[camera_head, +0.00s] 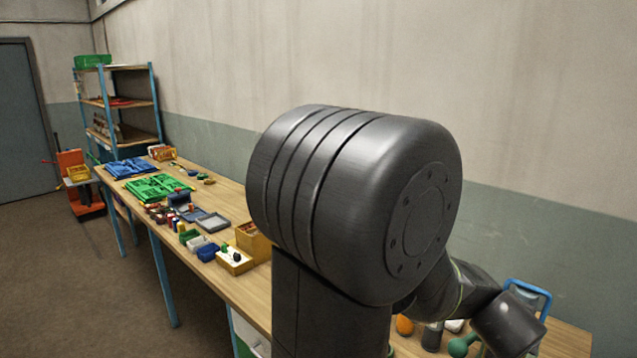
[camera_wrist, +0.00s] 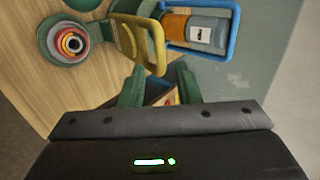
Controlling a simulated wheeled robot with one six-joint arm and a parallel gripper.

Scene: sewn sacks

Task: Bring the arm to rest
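My dark arm (camera_head: 360,200) fills the middle and right of the head view. It bends down to the right, and its wrist end hangs over the near right end of the workbench. My gripper (camera_wrist: 160,75) shows in the wrist view with two dark green fingers set apart and a gap between them. I see nothing held in the gap. A dark box with a small red spot (camera_wrist: 170,99) shows between and beyond the fingers; I cannot tell how close it is. The fingertips are not clear in the head view.
In the wrist view a yellow handle (camera_wrist: 157,50), a blue handle (camera_wrist: 233,38) and a green round piece with rings (camera_wrist: 70,42) lie near the fingers. The long workbench (camera_head: 225,187) holds trays and small parts.

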